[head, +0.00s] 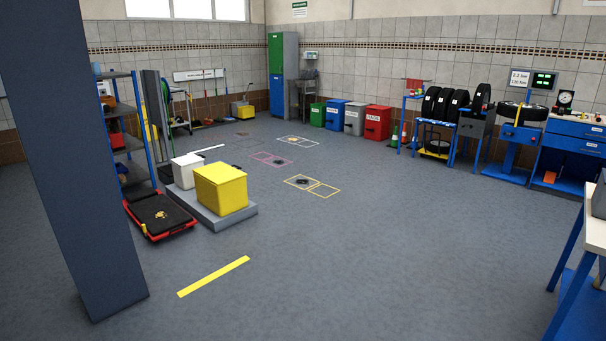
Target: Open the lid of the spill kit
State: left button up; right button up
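A yellow lidded box (221,189), which looks like the spill kit, stands on a low grey platform (236,217) left of the middle of the head view. Its lid (219,174) appears shut. A smaller white box (187,171) stands on the same platform, just behind and to the left of it. Neither of my grippers shows in this view, and the boxes are some way off across the floor.
A dark pillar (75,160) rises in the left foreground. A red and black creeper (159,215) lies left of the platform, near a shelf rack (122,130). A workbench (590,240) stands at right. The floor in front is open, with a yellow stripe (213,276).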

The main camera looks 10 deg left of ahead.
aim_at(218, 173)
jog(key=i+u, duration=0.1)
jog(key=i, duration=2.8)
jog(key=i+u, duration=0.1)
jog(key=i, duration=0.65)
jog(key=i+l+u, duration=0.1)
jog(key=i, duration=0.65)
jog(key=i+l+u, duration=0.1)
jog(key=i, duration=0.6)
jog(key=i+l+u, duration=0.25)
jog(key=i+u, duration=0.2)
jog(key=i+l+u, duration=0.4)
jog(key=i, duration=0.15)
jog(key=i+l+u, duration=0.45)
jog(key=i+l, duration=0.15)
jog(key=i, duration=0.45)
